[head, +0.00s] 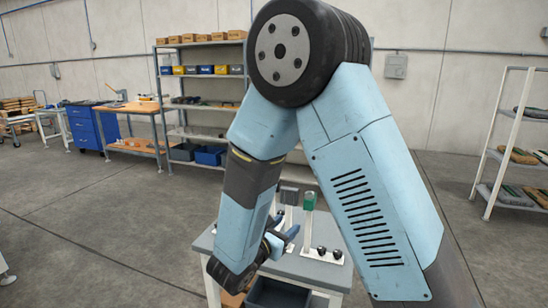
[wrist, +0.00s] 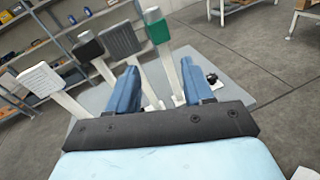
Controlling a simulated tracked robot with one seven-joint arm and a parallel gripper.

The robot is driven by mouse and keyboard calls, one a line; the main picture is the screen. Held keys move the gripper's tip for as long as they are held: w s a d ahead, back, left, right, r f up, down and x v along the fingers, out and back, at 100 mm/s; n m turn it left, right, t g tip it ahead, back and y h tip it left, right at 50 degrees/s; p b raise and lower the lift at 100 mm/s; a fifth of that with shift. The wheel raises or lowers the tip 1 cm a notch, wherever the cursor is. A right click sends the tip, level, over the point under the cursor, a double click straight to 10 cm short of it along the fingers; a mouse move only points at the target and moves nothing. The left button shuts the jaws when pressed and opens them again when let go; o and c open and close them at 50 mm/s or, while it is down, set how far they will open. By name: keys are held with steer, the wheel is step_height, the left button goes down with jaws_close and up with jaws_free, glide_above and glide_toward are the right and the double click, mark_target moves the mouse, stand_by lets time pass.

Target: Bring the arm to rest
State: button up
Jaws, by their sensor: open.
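My arm is bent, with its big black joint at the top of the head view and its forearm hanging down at the middle. My gripper (head: 286,238) is low over a small grey table, seen partly behind the forearm. In the wrist view its two blue fingers (wrist: 160,88) are apart with nothing held between them. Upright posts rise just beyond the fingers. One carries a green block (wrist: 157,30), another a grey ribbed block (wrist: 121,40). Whether a finger touches a post I cannot tell.
The grey table (head: 205,242) has a dark bin (head: 278,294) below its top. A white plate with black knobs (head: 322,254) lies on it. A shelf rack (head: 205,112) and workbenches stand behind; another rack (head: 503,140) is at right. Open floor lies left.

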steer(key=s+d+r+m+g, duration=0.55)
steer(key=d+m, duration=0.25)
steer(key=d, duration=0.2)
steer(key=s+d+r+m+g, duration=0.45)
steer(key=d+m+g, duration=0.2)
steer(key=d, duration=0.45)
steer(key=s+r+m+t+y, duration=0.3)
steer(key=s+r+m+y, duration=0.5)
steer(key=s+m, duration=0.3)
steer(key=shift+r+m+t+y, duration=0.2)
steer(key=shift+m+t+y, duration=0.1)
steer(key=shift+m+y, duration=0.65)
steer(key=shift+s, duration=0.1)
steer(key=shift+c, duration=0.3)
